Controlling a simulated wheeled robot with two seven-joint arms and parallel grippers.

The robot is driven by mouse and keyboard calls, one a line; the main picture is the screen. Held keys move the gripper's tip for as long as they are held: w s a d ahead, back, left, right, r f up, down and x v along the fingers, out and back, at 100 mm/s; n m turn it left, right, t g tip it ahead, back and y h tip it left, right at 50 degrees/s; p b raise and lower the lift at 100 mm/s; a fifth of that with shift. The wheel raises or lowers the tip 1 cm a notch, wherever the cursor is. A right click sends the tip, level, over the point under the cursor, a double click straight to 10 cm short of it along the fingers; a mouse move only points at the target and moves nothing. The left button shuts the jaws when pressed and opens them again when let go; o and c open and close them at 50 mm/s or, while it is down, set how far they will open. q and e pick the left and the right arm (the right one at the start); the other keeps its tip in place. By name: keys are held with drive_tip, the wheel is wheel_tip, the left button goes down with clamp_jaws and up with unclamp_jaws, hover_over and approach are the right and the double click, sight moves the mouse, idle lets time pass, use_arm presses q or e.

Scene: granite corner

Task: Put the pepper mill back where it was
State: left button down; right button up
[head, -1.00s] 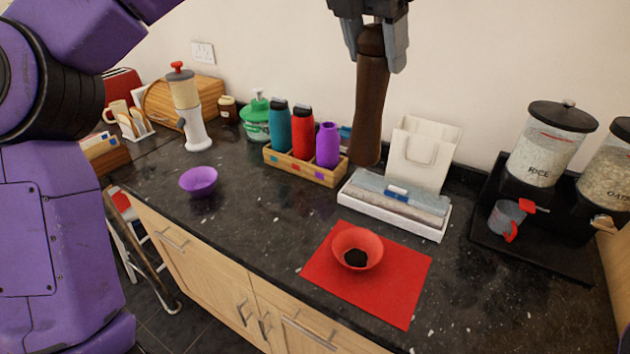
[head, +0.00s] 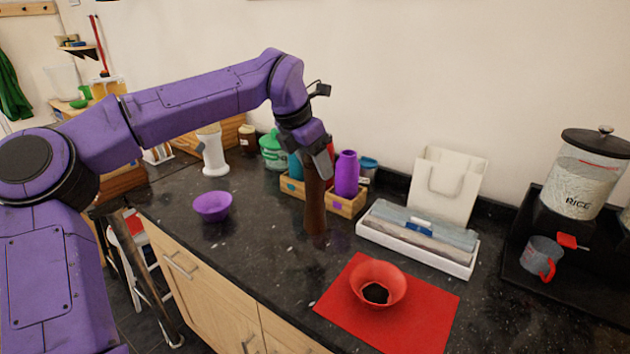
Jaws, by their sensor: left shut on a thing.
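The pepper mill (head: 316,210) is a tall dark brown wooden cylinder. It is upright in front of the wooden bottle rack, left of the red mat. Its base is at or just above the black countertop; I cannot tell whether it touches. My left gripper (head: 318,162) reaches down from above and is shut on the top of the mill. The gripper and mill hide part of the teal and red bottles behind. My right gripper is not in view.
A red bowl with dark contents (head: 378,283) sits on a red mat (head: 335,302). A purple bowl (head: 212,206) stands left. Behind are the bottle rack (head: 346,207), a white tray (head: 455,268) and a rice dispenser (head: 580,180). Counter between purple bowl and mill is clear.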

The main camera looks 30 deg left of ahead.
use_arm(q)
drive_tip(key=w+a+f+p, duration=0.1)
drive_tip(key=w+f, duration=0.2)
drive_tip(key=f, duration=0.4)
drive_tip(key=shift+a+f, duration=0.2)
drive_tip(key=shift+a, duration=0.15)
drive_tip(key=shift+s+f, duration=0.1)
drive_tip(key=shift+c, duration=1.5)
unclamp_jaws()
drive_tip(key=b+v, duration=0.1)
drive_tip(key=v, duration=1.1)
drive_tip(key=shift+r, duration=0.25)
